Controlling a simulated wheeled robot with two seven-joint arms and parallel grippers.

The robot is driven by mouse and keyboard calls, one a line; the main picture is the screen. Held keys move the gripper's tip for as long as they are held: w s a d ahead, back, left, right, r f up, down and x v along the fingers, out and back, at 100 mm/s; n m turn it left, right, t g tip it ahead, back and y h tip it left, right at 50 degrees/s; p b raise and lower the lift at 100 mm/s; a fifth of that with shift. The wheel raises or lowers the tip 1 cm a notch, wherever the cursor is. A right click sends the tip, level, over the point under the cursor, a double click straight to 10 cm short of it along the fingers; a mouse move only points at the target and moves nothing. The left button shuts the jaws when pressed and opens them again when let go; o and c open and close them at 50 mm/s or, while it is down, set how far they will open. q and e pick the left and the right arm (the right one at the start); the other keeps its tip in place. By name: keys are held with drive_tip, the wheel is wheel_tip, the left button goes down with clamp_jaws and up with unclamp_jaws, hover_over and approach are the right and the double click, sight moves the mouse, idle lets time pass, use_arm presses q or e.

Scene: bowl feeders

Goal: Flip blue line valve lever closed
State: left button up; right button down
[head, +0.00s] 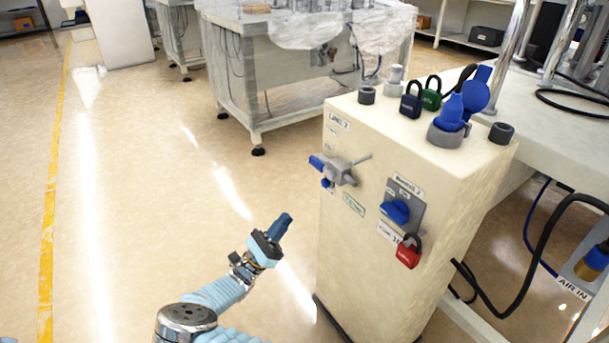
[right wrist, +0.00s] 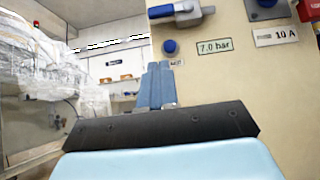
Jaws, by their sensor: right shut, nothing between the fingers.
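A grey valve (head: 341,173) with a blue lever (head: 317,162) sits on the left face of the cream cabinet (head: 375,260), the blue handle pointing left. In the right wrist view the blue lever (right wrist: 160,11) lies roughly level at the top, joined to the grey valve body (right wrist: 190,14). A round blue knob (right wrist: 172,47) is below it. My right gripper (head: 286,218) is shut and empty, left of the cabinet and lower than the valve. In the right wrist view its blue fingers (right wrist: 158,68) lie together, apart from the lever. My left gripper is not in view.
The cabinet also carries a blue rotary switch (head: 396,211) and a red padlock (head: 409,251). The floor left of the cabinet is clear.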

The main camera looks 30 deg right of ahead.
drive_tip(key=shift+g, duration=0.3)
drive_tip(key=p, duration=0.2)
approach(322, 167)
drive_tip(key=shift+w+d+r, duration=1.1)
drive_tip(key=shift+w+d, duration=0.7)
drive_tip(key=shift+d, duration=0.6)
drive_tip(key=shift+m, duration=0.3)
